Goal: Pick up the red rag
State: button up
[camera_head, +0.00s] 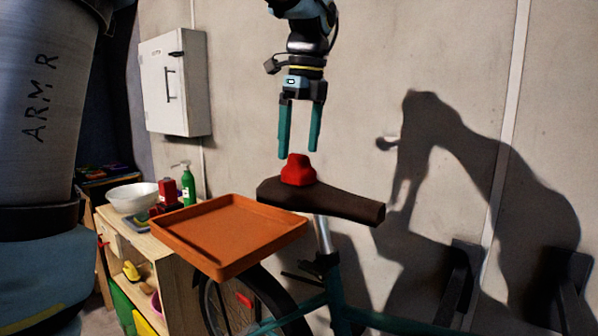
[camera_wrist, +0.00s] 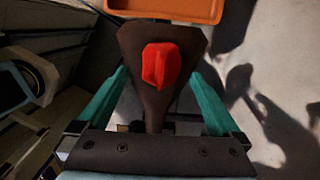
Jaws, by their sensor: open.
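The red rag (camera_head: 298,170) sits as a small crumpled heap on the brown bicycle saddle (camera_head: 340,203). In the wrist view the rag (camera_wrist: 160,66) lies on the wide part of the saddle (camera_wrist: 133,40). I see no contact with the rag.
An orange tray (camera_head: 228,232) is close to the saddle on the left. A wooden shelf unit (camera_head: 166,285) holds a white bowl (camera_head: 132,197) and a green bottle (camera_head: 188,186). A white wall cabinet (camera_head: 175,83) hangs behind. The wall is close behind the bicycle.

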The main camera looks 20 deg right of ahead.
aim_at(299, 155)
jog(key=shift+w+f, duration=0.2)
jog(key=shift+f, duration=1.6)
jog(key=c, duration=1.4)
